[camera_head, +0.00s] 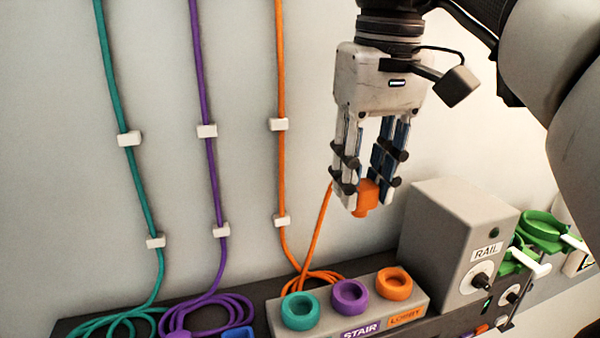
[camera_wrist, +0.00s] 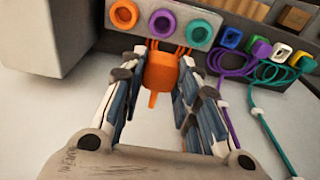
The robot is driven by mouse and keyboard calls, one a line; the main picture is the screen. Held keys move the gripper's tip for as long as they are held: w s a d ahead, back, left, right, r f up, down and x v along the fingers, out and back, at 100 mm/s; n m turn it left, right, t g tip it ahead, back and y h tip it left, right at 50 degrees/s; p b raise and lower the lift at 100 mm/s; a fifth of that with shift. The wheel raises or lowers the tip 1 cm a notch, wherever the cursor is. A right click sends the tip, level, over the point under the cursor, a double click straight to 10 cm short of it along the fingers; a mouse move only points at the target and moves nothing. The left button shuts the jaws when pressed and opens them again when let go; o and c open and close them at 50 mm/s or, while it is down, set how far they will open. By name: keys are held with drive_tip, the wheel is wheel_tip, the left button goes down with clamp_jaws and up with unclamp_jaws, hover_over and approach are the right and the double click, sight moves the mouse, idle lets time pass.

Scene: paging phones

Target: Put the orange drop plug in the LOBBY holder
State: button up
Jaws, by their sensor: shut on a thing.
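My gripper (camera_head: 364,186) is shut on the orange drop plug (camera_head: 366,198) and holds it in the air above and behind the holder block (camera_head: 350,317). The plug also shows between the fingers in the wrist view (camera_wrist: 159,72). Its orange cord runs from near the fingers down to a coil behind the block. The block carries a teal ring (camera_head: 300,311), a purple ring (camera_head: 350,297) and an orange ring (camera_head: 394,284). The LOBBY label (camera_head: 406,316) is below the orange ring. The STAIR label (camera_head: 361,330) is below the purple ring. The rings look empty.
A grey box marked RAIL (camera_head: 452,240) stands right of the block, close to the plug. Teal (camera_head: 130,180), purple (camera_head: 210,170) and orange (camera_head: 281,170) cords run down the wall through clips. Teal and purple coils lie left of the block.

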drive_tip(key=w+d+p, duration=0.2)
drive_tip(key=d, duration=0.5)
drive_tip(key=shift+d, duration=0.4)
drive_tip(key=shift+s+a, duration=0.1)
